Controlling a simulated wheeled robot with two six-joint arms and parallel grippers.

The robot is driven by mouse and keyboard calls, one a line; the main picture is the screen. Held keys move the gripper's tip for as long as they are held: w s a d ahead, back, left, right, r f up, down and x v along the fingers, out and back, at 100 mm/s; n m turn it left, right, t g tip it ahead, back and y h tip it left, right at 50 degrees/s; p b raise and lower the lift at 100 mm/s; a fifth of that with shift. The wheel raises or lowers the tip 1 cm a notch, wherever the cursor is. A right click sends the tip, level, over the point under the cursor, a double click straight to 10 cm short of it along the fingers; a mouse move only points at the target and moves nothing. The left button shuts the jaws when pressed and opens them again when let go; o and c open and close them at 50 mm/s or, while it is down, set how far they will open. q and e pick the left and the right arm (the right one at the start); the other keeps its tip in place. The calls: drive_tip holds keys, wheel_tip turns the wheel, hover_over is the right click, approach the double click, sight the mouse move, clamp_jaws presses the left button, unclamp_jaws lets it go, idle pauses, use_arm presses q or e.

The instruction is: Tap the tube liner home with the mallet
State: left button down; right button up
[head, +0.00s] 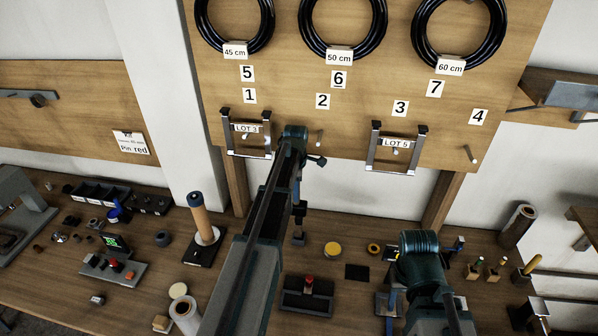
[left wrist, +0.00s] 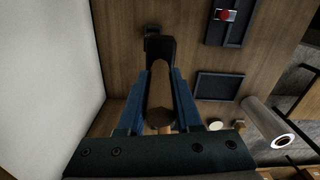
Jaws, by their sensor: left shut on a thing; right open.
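My left gripper (head: 298,208) is shut on a dark, long thing that looks like the mallet (head: 298,238), held above the bench near the back wall. In the left wrist view the blue fingers (left wrist: 160,78) close around its shaft, and a black block (left wrist: 159,48) shows beyond the tips. A brown upright tube (head: 203,221) stands on a white disc and black base to the left of my left arm. A dark blue-grey end, perhaps the liner (head: 194,198), tops it. My right gripper (head: 391,300) is open low over the bench at right, partly hidden by its arm.
The bench (head: 130,263) carries a dark tray with a red-topped piece (head: 308,298), a yellow-topped tin (head: 333,249), a black pad (head: 357,272) and rolls (head: 517,226). Two LOT frames (head: 247,140) and cable coils hang on the board behind my arms.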

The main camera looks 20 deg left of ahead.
use_arm(q)
drive_tip(key=shift+w+r, duration=0.35)
drive_tip(key=shift+w, duration=0.2)
drive_tip(key=shift+w+r, duration=0.3)
drive_tip(key=shift+w, duration=0.25)
use_arm(e)
drive_tip(key=shift+r, duration=0.65)
use_arm(q)
drive_tip(key=shift+d+f, duration=0.1)
drive_tip(key=shift+f+b, duration=2.2)
drive_tip(key=shift+f, duration=0.1)
use_arm(e)
drive_tip(key=shift+f, duration=2.4)
use_arm(q)
drive_tip(key=shift+f, duration=0.2)
use_arm(e)
drive_tip(key=shift+f, duration=0.2)
use_arm(q)
drive_tip(key=shift+f+b, duration=0.4)
drive_tip(key=shift+b, duration=0.15)
use_arm(e)
drive_tip(key=shift+f, duration=0.35)
